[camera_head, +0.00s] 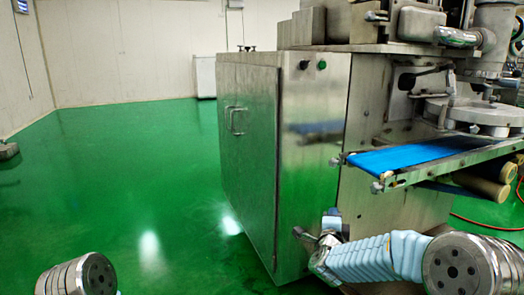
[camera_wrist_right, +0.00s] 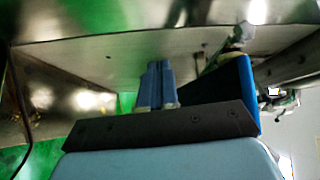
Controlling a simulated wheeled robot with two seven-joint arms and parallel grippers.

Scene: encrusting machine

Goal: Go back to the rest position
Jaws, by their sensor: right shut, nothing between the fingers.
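My right gripper (camera_head: 328,222) is in front of the lower steel side of the encrusting machine (camera_head: 310,150), below the blue conveyor belt (camera_head: 415,155). In the right wrist view its two blue fingers (camera_wrist_right: 157,75) are together with nothing between them. A steel panel of the machine (camera_wrist_right: 120,55) is close beyond them, and the blue belt (camera_wrist_right: 236,88) shows just to their right. I cannot tell whether the fingers touch the machine. Of my left arm only a round grey joint shows at the bottom left of the head view; the left gripper is not in view.
The conveyor's metal frame (camera_head: 455,170) juts out above and to the right of my right gripper. Rollers (camera_head: 480,186) and a red hose sit under it. The green floor (camera_head: 120,190) to the left is wide and clear. A pale cabinet (camera_head: 205,76) stands by the far wall.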

